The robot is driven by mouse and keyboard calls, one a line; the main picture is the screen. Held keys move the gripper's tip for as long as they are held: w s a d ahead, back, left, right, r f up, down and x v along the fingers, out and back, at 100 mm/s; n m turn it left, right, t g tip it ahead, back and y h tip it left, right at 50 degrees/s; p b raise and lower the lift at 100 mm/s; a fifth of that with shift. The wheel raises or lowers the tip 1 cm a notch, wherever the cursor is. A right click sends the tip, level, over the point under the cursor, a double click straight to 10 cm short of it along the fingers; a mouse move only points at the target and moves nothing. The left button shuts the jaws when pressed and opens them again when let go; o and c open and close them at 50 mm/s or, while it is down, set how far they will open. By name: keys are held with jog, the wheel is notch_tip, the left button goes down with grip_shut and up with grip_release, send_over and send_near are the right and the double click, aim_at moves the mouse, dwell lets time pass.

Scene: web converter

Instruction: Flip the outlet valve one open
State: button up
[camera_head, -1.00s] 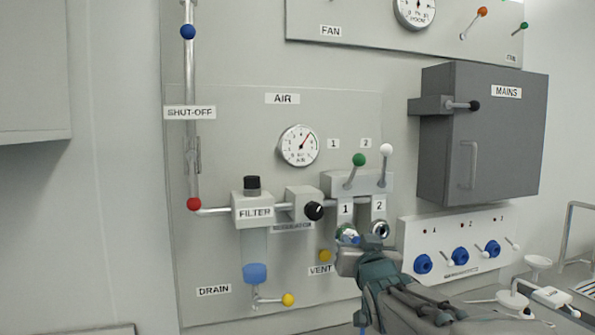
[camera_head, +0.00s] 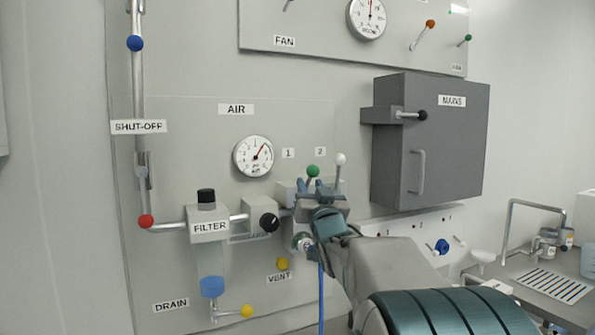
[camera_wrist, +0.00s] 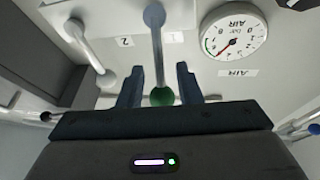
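Outlet valve one is the lever with a green knob (camera_head: 313,171), pointing up under the label 1 (camera_head: 288,153). In the wrist view its grey stem (camera_wrist: 158,52) runs between my fingers, and the green knob (camera_wrist: 162,96) sits between them close to the palm. My gripper (camera_head: 312,188) is at this lever. In the wrist view my gripper (camera_wrist: 157,68) is open, with a gap on both sides of the stem. The valve block is partly hidden behind my gripper in the head view.
The white-knobbed lever two (camera_head: 340,160) stands close to the right. The air gauge (camera_head: 253,156) is at upper left and the grey mains box (camera_head: 455,140) at right. A blue hose (camera_head: 321,295) hangs below the outlets, beside my arm.

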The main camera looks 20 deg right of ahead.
aim_at(309, 182)
jog(key=shift+p+x, duration=0.7)
jog(key=shift+x, duration=1.6)
grip_shut()
